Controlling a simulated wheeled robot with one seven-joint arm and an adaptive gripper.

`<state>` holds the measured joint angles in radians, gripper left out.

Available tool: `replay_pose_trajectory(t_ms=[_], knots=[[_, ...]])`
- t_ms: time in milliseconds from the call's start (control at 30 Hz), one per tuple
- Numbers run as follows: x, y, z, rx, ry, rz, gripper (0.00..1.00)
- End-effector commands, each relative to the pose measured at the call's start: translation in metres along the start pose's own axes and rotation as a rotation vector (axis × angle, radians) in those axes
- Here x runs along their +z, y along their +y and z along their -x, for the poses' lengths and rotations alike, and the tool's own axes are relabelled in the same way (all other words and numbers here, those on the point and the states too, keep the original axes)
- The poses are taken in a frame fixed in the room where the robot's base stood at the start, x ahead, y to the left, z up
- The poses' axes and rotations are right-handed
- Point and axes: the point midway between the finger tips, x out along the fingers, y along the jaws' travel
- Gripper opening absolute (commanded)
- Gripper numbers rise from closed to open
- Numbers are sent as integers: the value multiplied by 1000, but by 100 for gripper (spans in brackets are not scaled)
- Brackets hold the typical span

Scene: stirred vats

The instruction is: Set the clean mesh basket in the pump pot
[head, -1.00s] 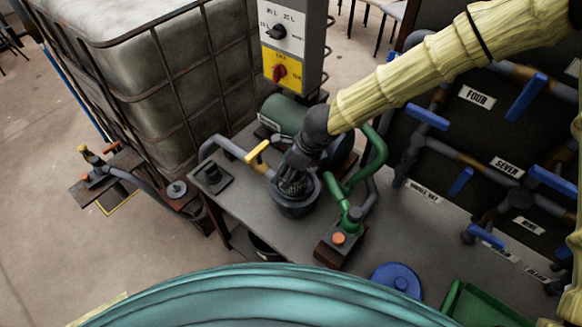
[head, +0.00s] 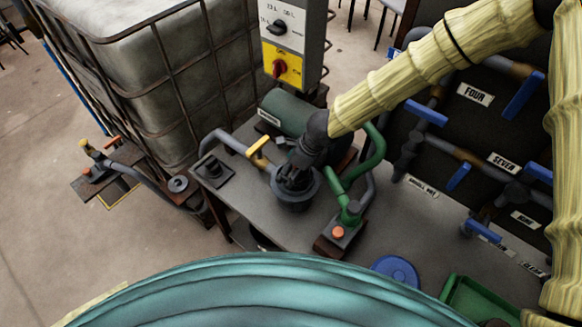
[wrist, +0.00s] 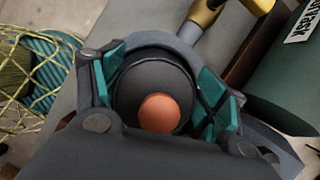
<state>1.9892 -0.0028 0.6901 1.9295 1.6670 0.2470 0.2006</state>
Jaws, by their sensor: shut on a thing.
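The pump pot (head: 297,200) is a dark grey round pot on the bench, joined to grey and green pipes. My gripper (head: 294,176) points down into its mouth. In the wrist view, my gripper (wrist: 162,92) has its teal pads closed on both sides of a dark round thing, taken as the mesh basket (wrist: 150,72), with an orange rounded knob in its middle. The pot's grey rim (wrist: 170,42) shows around it. In the head view the basket is almost wholly hidden by my gripper and the pot wall. Whether it rests on the pot's bottom cannot be seen.
A yellow-handled valve (head: 258,146) is left of the pot, and a green pipe with an orange button (head: 338,232) right of it. A green motor (head: 288,113) and switch box (head: 292,40) stand behind. A blue lid (head: 396,272) and green tray (head: 475,298) lie at front right.

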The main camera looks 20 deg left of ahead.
Motion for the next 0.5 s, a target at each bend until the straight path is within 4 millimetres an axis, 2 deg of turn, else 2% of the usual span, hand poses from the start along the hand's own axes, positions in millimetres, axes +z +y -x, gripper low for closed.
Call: replay_pose_trajectory(t_ms=[500], knots=[[-5, 0, -11, 0, 1, -1, 48]])
